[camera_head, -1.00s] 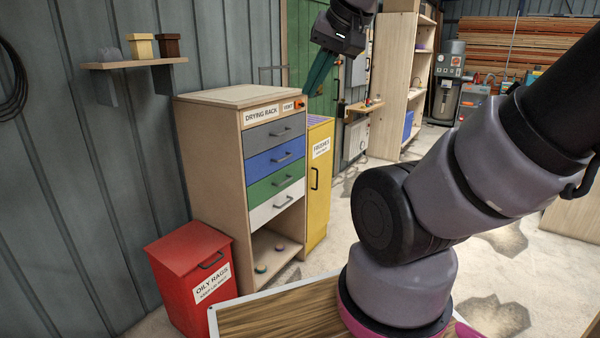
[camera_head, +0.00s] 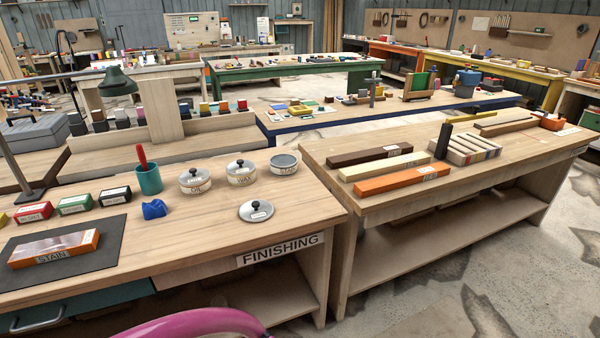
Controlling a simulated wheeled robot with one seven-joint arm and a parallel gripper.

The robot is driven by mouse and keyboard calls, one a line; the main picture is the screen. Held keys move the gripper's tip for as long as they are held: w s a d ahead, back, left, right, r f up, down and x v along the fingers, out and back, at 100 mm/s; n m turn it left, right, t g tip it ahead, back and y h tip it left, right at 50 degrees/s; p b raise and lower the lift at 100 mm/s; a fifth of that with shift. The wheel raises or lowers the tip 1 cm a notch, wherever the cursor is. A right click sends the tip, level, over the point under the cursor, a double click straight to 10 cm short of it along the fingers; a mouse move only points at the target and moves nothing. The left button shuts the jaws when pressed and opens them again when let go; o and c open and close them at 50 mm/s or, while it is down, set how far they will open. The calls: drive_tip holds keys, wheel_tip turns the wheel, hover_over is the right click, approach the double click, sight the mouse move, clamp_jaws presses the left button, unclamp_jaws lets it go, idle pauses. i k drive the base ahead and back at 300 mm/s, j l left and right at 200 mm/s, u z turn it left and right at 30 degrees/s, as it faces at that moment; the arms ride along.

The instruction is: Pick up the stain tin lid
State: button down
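A loose round silver lid (camera_head: 256,211) with a dark knob and a small pale label lies flat on the finishing bench (camera_head: 215,222), near its right front corner. Its label is too small to read. Behind it stands a tin without a lid (camera_head: 285,164), its label apparently reading STAIN. To the left of that, the wax tin (camera_head: 240,172) and the oil tin (camera_head: 195,180) have knobbed lids on. My gripper is not in view.
A teal cup (camera_head: 148,180) with a red-handled tool and a blue crumpled piece (camera_head: 154,209) stand left of the lid. A STAIN-labelled block (camera_head: 55,249) lies on a dark mat. A second bench (camera_head: 450,205) with wood strips adjoins at right. Bench top around the lid is clear.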

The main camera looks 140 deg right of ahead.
sight(254, 210)
drive_tip(key=k+l+z, duration=0.1)
drive_tip(key=z, duration=4.85)
